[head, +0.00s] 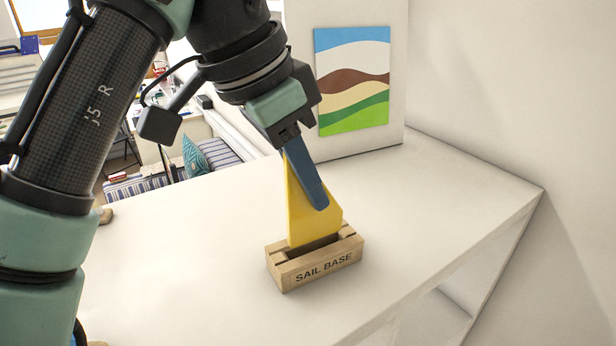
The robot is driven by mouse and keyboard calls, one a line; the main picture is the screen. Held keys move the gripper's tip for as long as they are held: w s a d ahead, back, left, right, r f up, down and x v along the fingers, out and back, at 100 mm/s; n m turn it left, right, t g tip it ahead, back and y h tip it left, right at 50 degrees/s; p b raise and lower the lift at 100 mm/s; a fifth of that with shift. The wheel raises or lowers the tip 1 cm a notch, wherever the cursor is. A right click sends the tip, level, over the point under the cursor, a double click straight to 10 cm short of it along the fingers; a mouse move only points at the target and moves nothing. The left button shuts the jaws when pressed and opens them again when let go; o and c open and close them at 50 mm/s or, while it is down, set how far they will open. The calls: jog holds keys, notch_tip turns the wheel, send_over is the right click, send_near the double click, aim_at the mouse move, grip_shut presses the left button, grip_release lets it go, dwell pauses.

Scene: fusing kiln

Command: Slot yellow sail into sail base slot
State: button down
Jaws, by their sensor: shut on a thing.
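The yellow sail (302,213) is a tall yellow panel, narrow at the top and wider at the bottom, held nearly upright. My gripper (318,203) comes down from above, with a blue finger lying along the sail's face. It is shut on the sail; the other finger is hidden. The wooden sail base (283,275), labelled "SAIL BASE", stands on the white surface directly below. The sail's lower edge is at the top of the base by its slot. I cannot tell how deep it sits, or whether it touches the bottom.
The white tabletop (180,270) is clear around the base. A white panel with a striped landscape picture (353,85) stands behind at the right. The table's edge runs along the lower right. A striped seat with a teal cushion (194,157) is beyond the table.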

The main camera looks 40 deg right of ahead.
jog(key=shift+f+p, duration=0.35)
jog(key=shift+f, duration=1.55)
dwell(5.3)
jog(key=c, duration=0.8)
grip_release()
jog(key=shift+c, duration=0.2)
jog(key=shift+r, duration=0.15)
